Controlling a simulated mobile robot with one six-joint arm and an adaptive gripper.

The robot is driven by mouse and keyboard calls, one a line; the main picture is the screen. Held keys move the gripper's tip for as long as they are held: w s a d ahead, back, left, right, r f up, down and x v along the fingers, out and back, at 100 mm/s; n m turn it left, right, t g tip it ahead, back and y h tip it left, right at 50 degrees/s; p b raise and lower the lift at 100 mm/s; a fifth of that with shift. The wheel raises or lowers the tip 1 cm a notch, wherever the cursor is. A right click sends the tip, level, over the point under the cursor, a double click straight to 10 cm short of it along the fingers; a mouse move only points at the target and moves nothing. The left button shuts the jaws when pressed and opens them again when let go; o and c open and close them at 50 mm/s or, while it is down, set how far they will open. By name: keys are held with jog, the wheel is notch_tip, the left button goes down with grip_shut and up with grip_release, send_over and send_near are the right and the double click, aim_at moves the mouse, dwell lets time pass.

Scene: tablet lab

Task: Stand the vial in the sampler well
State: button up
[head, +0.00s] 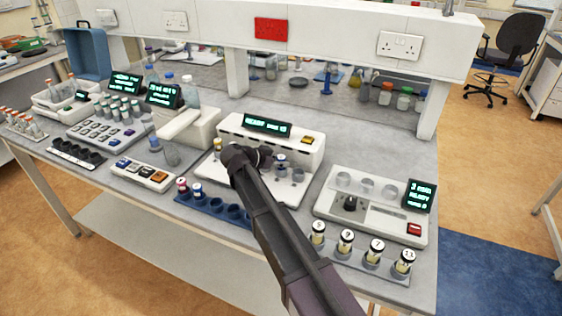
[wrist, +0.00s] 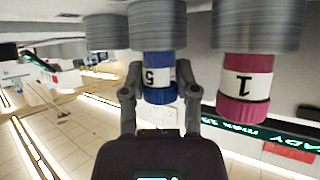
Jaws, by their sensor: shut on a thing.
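In the wrist view, which appears upside down, my gripper (wrist: 160,92) is shut on the blue cap of a vial (wrist: 155,75) labelled 5. The vial's other end meets a grey ribbed well (wrist: 157,25); how deep it sits is hidden. A magenta-capped vial (wrist: 245,85) labelled 1 sits in a neighbouring well (wrist: 256,25). In the head view my gripper (head: 245,158) is over the white central machine (head: 235,183), and my arm hides the held vial. I cannot tell for certain which machine is the sampler.
A blue rack (head: 215,208) with red- and blue-capped vials lies at the bench front. A white machine (head: 325,205) with several round wells stands right, with numbered vials (head: 345,241) before it. A raised shelf (head: 350,30) spans the back. Keypads and racks fill the left.

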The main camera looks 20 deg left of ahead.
jog(key=shift+f, duration=0.15)
jog(key=o, duration=1.1)
